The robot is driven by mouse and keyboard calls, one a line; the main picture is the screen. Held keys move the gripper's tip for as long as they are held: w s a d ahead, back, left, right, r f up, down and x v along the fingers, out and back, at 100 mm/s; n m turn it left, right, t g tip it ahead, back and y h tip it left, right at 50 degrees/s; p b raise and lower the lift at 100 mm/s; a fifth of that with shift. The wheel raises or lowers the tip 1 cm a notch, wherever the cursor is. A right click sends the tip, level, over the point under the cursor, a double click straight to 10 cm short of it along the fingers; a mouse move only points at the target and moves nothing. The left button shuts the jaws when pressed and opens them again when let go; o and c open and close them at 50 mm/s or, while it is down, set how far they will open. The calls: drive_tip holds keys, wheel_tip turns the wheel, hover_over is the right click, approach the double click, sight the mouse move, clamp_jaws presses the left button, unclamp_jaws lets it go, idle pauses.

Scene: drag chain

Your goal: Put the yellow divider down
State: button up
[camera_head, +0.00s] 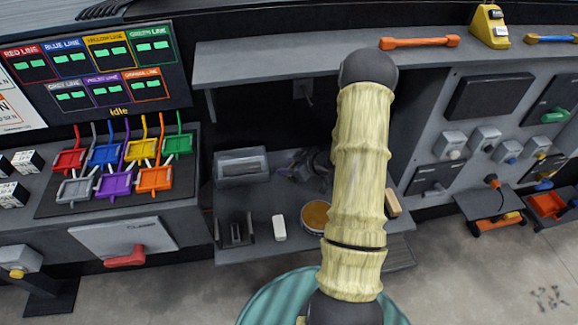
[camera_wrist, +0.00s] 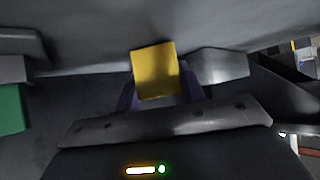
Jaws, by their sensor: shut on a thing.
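The yellow divider (camera_wrist: 154,68) shows in the wrist view as a flat-faced yellow block. My gripper (camera_wrist: 159,88) is shut on it, with a dark finger on each side. The divider is close to a grey surface (camera_wrist: 90,55); I cannot tell whether it touches it. In the head view my pale arm covers the middle, and I cannot make out the held divider there.
A grey shelf (camera_head: 280,62) runs along the back, bearing an orange-handled bar (camera_head: 419,43) and a yellow wedge-shaped block (camera_head: 488,28). Coloured holders (camera_head: 140,150) stand at the left. A lower bench carries a round tin (camera_head: 314,214) and a white block (camera_head: 279,228).

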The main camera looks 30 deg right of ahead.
drive_tip(key=o, duration=0.9)
drive_tip(key=shift+f, duration=0.1)
drive_tip(key=shift+o, duration=0.2)
drive_tip(key=shift+d+r, duration=0.1)
drive_tip(key=shift+r, duration=0.1)
drive_tip(key=v, duration=1.2)
